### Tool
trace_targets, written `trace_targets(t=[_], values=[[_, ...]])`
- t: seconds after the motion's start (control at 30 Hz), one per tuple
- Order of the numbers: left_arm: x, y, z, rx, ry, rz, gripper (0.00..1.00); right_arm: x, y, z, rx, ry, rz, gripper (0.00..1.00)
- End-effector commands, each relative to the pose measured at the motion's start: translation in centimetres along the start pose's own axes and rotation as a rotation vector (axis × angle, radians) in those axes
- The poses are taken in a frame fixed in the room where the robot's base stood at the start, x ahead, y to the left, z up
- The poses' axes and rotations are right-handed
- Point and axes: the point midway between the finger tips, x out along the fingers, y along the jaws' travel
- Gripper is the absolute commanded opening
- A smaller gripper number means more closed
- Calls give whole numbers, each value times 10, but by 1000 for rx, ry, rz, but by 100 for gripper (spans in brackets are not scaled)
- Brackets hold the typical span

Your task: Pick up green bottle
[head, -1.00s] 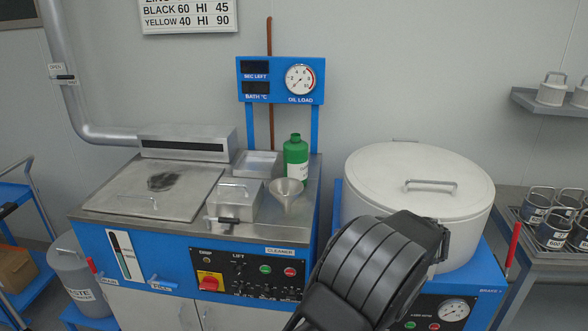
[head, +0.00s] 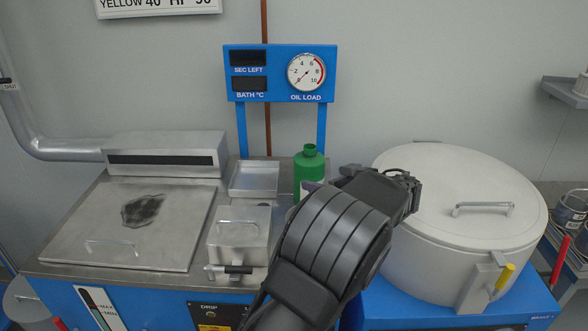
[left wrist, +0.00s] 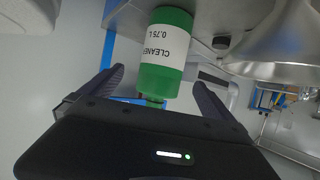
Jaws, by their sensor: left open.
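The green bottle (head: 308,168) stands upright at the back right of the steel bench top, its lower part hidden behind my arm. In the left wrist view the bottle (left wrist: 172,20) shows upside down, with a white CLEANER label and its neck toward my palm. My left gripper (left wrist: 160,80) is open, with one finger on each side of the bottle's upper part. In the head view the left gripper (head: 350,178) is just right of the bottle, partly hidden by its own wrist. I cannot tell whether the fingers touch the bottle. My right gripper is not in view.
A shallow steel tray (head: 254,180) and a lidded steel box (head: 239,232) stand left of the bottle. A large white drum (head: 456,220) stands close on the right. A blue gauge panel (head: 279,73) rises behind.

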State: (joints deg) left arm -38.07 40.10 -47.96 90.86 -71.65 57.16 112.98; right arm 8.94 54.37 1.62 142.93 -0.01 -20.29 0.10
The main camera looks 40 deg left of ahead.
Motion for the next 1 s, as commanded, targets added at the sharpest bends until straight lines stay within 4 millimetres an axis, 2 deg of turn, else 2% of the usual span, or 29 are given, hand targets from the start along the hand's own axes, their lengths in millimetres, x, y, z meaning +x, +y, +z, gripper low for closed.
trace_targets(t=[0.33, 0.6, 1.0], values=[[0, 0, 0, 1, 0, 1, 100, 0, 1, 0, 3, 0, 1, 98], [24, 0, 0, 1, -1, -1, 100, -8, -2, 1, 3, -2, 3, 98], [31, -1, -1, 2, 0, -2, 100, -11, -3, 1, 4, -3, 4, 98]])
